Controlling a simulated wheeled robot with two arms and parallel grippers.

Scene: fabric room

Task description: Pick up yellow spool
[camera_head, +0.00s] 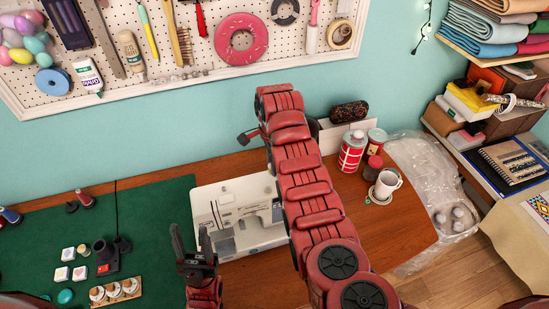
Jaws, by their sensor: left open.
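My left gripper (191,240) points up over the near part of the table, its two dark fingers apart with nothing between them. It is just left of the white sewing machine (226,212). I cannot make out a clearly yellow spool. Several small pale-topped pieces, possibly spools, sit in a wooden holder (116,291) at the lower left, left of and below my left gripper. A large red jointed arm of mine crosses the middle of the view and hides part of the machine and table. My right gripper cannot be made out.
A green mat (150,205) covers the left of the wooden table (408,220). Pale square blocks (68,254) and a black device with a red switch (107,262) lie on it.

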